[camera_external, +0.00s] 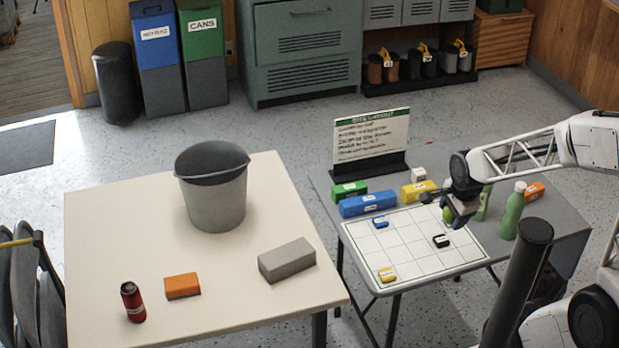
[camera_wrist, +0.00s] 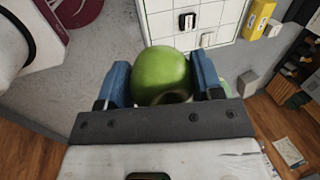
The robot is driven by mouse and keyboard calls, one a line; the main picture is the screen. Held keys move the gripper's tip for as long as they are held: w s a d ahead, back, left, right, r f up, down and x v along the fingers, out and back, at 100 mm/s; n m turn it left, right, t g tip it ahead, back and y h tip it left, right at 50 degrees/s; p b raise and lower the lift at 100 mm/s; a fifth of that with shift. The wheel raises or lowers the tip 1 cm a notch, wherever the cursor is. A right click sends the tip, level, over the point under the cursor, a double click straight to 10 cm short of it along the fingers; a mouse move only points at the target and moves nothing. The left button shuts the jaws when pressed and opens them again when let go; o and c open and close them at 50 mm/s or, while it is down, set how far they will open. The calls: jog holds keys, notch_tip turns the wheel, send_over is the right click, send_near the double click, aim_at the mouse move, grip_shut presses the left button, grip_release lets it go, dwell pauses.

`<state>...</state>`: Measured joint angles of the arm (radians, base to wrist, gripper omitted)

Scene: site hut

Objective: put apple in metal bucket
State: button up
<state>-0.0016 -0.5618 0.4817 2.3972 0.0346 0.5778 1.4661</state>
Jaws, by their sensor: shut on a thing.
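A green apple (camera_wrist: 162,75) sits between the two blue fingers of my gripper (camera_wrist: 160,85) in the wrist view, with a finger against each side. In the external view my gripper (camera_external: 459,212) is over the grey table on the right, near the right side of the white grid sheet, and only a bit of the green apple (camera_external: 447,215) shows there. The metal bucket (camera_external: 215,203) stands upright on the cream table to the left, well apart from my gripper. The bucket's inside is mostly hidden.
The cream table (camera_external: 110,240) also holds a red can (camera_external: 133,302), an orange block (camera_external: 182,286) and a grey brick (camera_external: 287,260). On the grey table are a sign (camera_external: 371,138), a blue box (camera_external: 367,204), a green bottle (camera_external: 513,211) and the grid sheet (camera_external: 410,260).

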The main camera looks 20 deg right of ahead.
jog(key=w+a+r+n+y, duration=0.1)
jog(key=w+a+r+n, duration=0.15)
jog(key=w+a, duration=0.75)
jog(key=w+a+r+n, duration=0.25)
jog(key=w+a, duration=0.35)
jog(key=w, duration=0.7)
jog(key=w+a+r+n+y, duration=0.1)
jog(key=w+a+r+n, duration=0.15)
jog(key=w+a, duration=0.8)
jog(key=w+a+f+n+g, duration=0.1)
jog(key=w+a+f+n, duration=0.1)
jog(key=w+a, duration=0.5)
jog(key=w+a+f+n, duration=0.2)
jog(key=w+a+f, duration=0.1)
jog(key=a, duration=0.7)
jog(key=w+a+f+n+g, duration=0.1)
jog(key=w+a+f+n, duration=0.1)
jog(key=w+a, duration=0.5)
jog(key=s+x, duration=0.2)
jog(key=x, duration=0.9)
jog(key=shift+s+f, duration=0.15)
jog(key=shift+s, duration=0.1)
jog(key=shift+f, duration=0.1)
